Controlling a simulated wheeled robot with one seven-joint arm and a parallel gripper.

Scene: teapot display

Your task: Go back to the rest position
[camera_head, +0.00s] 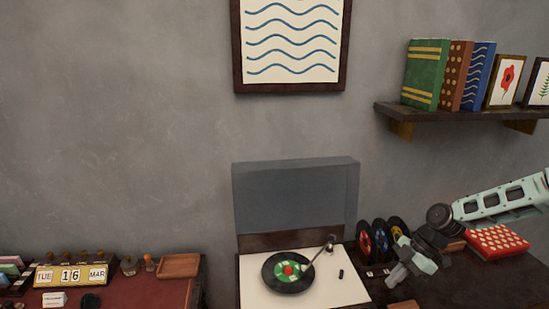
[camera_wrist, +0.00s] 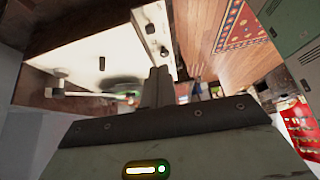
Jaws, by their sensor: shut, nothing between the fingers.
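My gripper (camera_head: 393,280) is in the lower right of the head view, at the end of my arm, which comes in from the right edge. It hangs above the dark tabletop, to the right of the record player (camera_head: 351,289). In the wrist view its two fingers (camera_wrist: 156,84) lie together with nothing between them. The record player shows from above in the wrist view as a white deck (camera_wrist: 105,50), apart from the fingers. A black record with a green label (camera_head: 288,271) lies on it.
Several upright records (camera_head: 365,242) stand close behind my gripper. A red patterned box (camera_head: 497,241) sits below my arm. A wall shelf (camera_head: 455,112) with books and pictures is above. A calendar (camera_head: 70,275) and a wooden tray (camera_head: 180,266) are far left.

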